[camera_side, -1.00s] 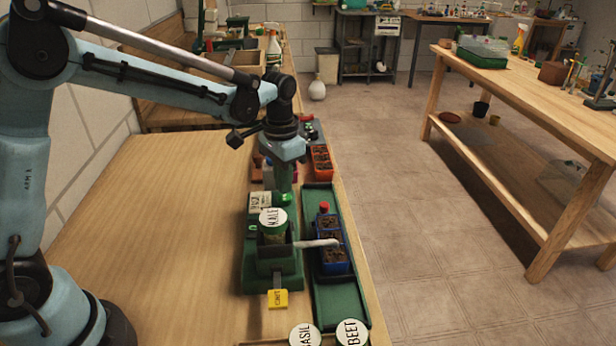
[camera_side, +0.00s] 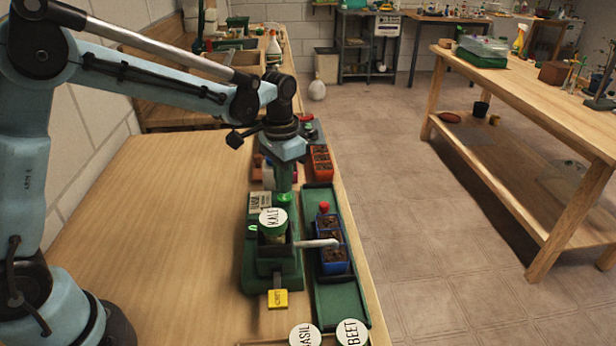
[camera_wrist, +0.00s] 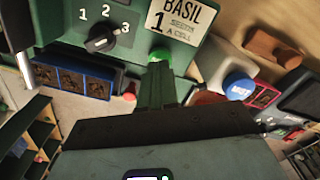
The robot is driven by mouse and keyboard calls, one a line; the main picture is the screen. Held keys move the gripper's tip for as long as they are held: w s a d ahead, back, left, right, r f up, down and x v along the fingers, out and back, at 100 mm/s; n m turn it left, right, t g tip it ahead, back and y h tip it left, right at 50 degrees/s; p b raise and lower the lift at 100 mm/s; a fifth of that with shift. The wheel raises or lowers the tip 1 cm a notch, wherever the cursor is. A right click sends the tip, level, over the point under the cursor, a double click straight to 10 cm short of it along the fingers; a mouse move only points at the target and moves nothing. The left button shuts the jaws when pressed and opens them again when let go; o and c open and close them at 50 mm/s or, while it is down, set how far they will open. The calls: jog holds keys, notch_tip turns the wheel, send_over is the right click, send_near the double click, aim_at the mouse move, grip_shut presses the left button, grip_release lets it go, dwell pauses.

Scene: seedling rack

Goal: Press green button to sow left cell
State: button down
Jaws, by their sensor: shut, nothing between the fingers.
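The green button (camera_side: 285,197) sits on the dark green seeder (camera_side: 257,262), by the sign card. In the wrist view the green button (camera_wrist: 161,53) shows just beyond my fingertips. My gripper (camera_side: 284,186) is shut and empty, pointing down right at the button; I cannot tell whether it touches or presses it. The blue cell tray (camera_side: 345,266) with dark soil stands on a green track (camera_side: 327,300), and the seeder's pale spout (camera_side: 318,243) reaches over it. The tray also shows in the wrist view (camera_wrist: 72,92). A KALE jar (camera_side: 273,218) sits in the seeder.
A black dial (camera_wrist: 102,40) marked 1, 2, 3 and a BASIL sign (camera_wrist: 187,22) stand beside the button. A red knob (camera_side: 323,207) is near the tray. BASIL (camera_side: 304,337) and BEET (camera_side: 352,333) jars are in front. The tabletop at left (camera_side: 170,230) is clear.

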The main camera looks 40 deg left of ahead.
jog(key=shift+f, duration=1.05)
jog(key=shift+r, duration=0.1)
notch_tip(320, 180, up, 7)
jog(key=shift+r, duration=0.2)
dwell(0.7)
jog(key=n+t, duration=0.1)
jog(key=t, duration=0.2)
send_near(283, 198)
jog(key=s+a+r, duration=0.1)
jog(key=s+r, duration=0.3)
jog(key=s+f+n+t, duration=0.2)
jog(key=s+t, duration=0.2)
jog(key=s, duration=0.3)
jog(key=shift+s+a+f, duration=0.25)
jog(key=shift+s+a, duration=0.15)
